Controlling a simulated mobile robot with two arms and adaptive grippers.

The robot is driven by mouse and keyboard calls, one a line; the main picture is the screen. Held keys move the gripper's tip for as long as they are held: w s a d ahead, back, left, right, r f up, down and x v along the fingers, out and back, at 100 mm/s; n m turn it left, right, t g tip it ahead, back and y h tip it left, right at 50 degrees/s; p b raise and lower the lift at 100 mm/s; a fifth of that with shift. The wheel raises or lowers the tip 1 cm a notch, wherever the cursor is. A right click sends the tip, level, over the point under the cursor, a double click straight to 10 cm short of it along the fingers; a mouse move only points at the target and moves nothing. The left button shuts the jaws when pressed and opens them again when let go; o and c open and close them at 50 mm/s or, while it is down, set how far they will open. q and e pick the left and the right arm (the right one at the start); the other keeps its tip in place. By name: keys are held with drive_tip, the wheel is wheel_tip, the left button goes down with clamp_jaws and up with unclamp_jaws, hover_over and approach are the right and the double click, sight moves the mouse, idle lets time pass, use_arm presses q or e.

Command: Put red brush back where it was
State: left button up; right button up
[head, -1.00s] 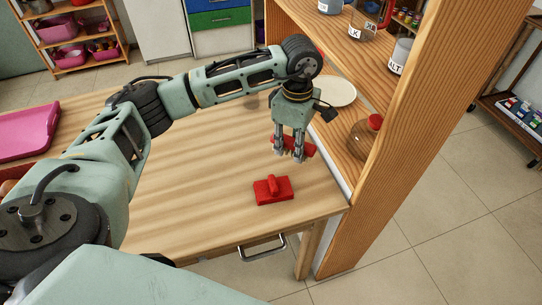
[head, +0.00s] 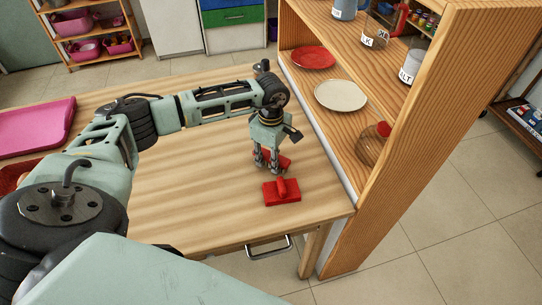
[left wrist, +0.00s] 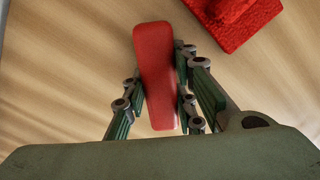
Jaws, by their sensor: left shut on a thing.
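My left gripper (head: 267,167) is shut on a long, smooth red object with rounded ends, which I take for the red brush (head: 285,161). In the left wrist view this brush (left wrist: 155,75) lies between the two fingers, slightly tilted. Its underside is hidden, and I cannot tell whether it touches the table. A second red item (head: 282,191), a flat rectangular block with a raised grip, lies on the table just in front of the gripper. It also shows at the top right of the left wrist view (left wrist: 237,25). My right gripper is not in view.
The wooden table (head: 190,200) is clear to the left of the gripper. A wooden shelf (head: 375,200) stands along its right side, with a pale plate (head: 340,95), red plate (head: 313,57) and red-lidded jar (head: 370,150). A pink tray (head: 35,125) lies far left.

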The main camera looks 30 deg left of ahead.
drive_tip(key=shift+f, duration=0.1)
use_arm(q)
drive_tip(key=o, duration=0.6)
drive_tip(key=shift+f, duration=0.15)
drive_tip(key=o, duration=0.5)
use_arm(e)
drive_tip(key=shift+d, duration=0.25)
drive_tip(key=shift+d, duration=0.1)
use_arm(q)
drive_tip(key=shift+r, duration=0.6)
wheel_tip(320, 180, up, 11)
drive_tip(key=b, duration=0.1)
drive_tip(key=shift+r+b, duration=0.15)
drive_tip(key=shift+b, duration=0.25)
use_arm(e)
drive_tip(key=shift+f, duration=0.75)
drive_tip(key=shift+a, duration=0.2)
